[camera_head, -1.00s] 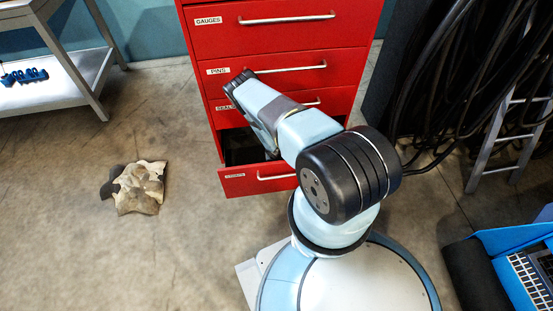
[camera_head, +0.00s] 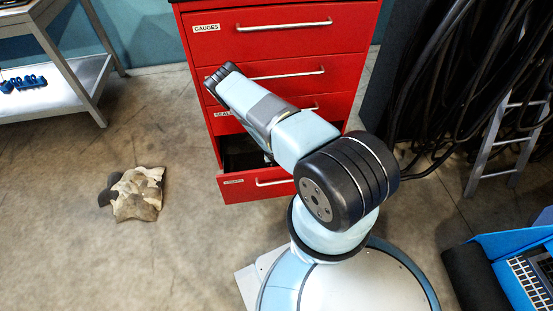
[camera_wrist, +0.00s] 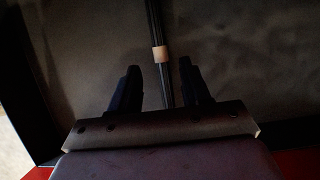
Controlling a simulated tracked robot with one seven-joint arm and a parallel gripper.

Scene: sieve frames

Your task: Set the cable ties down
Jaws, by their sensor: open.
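The cable ties (camera_wrist: 154,22) are a thin dark bundle with a tan band around it, in the wrist view. They lie lengthwise over a dark grey surface, and their near end runs between my fingers. My gripper (camera_wrist: 160,70) is open, with a dark finger on each side of the bundle and a visible gap on both sides. I cannot tell how far the bundle is from the surface beneath. In the head view, the open bottom drawer (camera_head: 235,188) of the red cabinet is partly behind my arm, and the cable ties are not discernible there.
The red cabinet (camera_head: 290,42) has closed drawers above the open one. A crumpled cloth (camera_head: 137,195) lies on the floor at left. A metal table (camera_head: 75,75) stands at upper left. Black cables (camera_head: 455,75) and a ladder (camera_head: 490,150) are at right, with a blue bin (camera_head: 500,240) below.

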